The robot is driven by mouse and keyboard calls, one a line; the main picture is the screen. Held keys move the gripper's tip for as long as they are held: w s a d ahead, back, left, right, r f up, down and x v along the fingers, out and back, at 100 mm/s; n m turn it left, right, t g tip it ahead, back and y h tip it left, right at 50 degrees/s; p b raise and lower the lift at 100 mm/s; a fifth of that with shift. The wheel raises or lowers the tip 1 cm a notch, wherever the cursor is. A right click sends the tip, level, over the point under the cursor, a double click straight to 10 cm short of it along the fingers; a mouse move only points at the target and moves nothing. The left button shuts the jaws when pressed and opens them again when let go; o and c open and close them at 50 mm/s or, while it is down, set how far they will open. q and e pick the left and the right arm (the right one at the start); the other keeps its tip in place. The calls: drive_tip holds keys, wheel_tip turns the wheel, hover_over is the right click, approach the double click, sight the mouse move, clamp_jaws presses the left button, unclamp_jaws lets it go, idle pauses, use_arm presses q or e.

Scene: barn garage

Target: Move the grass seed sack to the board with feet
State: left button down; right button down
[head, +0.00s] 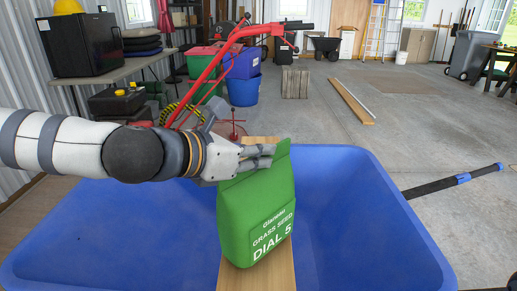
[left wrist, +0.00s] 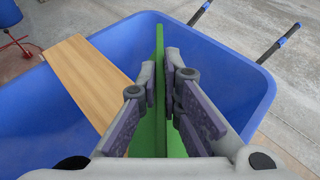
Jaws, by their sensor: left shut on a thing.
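The green grass seed sack (head: 258,210) hangs or stands upright, slightly tilted, at the middle front of the head view, its white lettering facing me. My left gripper (head: 268,157) comes in from the left and is shut on the sack's top edge. In the left wrist view, the gripper (left wrist: 161,75) pinches the thin green top of the sack (left wrist: 159,40) between its fingers. A light wooden board (head: 230,278) lies behind and below the sack; it also shows in the left wrist view (left wrist: 84,80). I cannot tell whether the sack touches it. No feet show. My right gripper is out of view.
A blue wheelbarrow tub (head: 345,200) surrounds the board and sack, its handles (head: 455,182) reaching right. A red tiller (head: 215,65) and blue bins (head: 243,90) stand behind. A workbench (head: 118,68) is at left.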

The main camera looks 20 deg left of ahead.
use_arm(q)
drive_tip(key=shift+r, duration=0.25)
drive_tip(key=c, duration=2.2)
unclamp_jaws()
drive_tip(key=shift+f, duration=0.4)
drive_tip(key=o, duration=0.4)
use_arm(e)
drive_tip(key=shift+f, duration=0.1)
use_arm(q)
drive_tip(key=shift+o, duration=0.2)
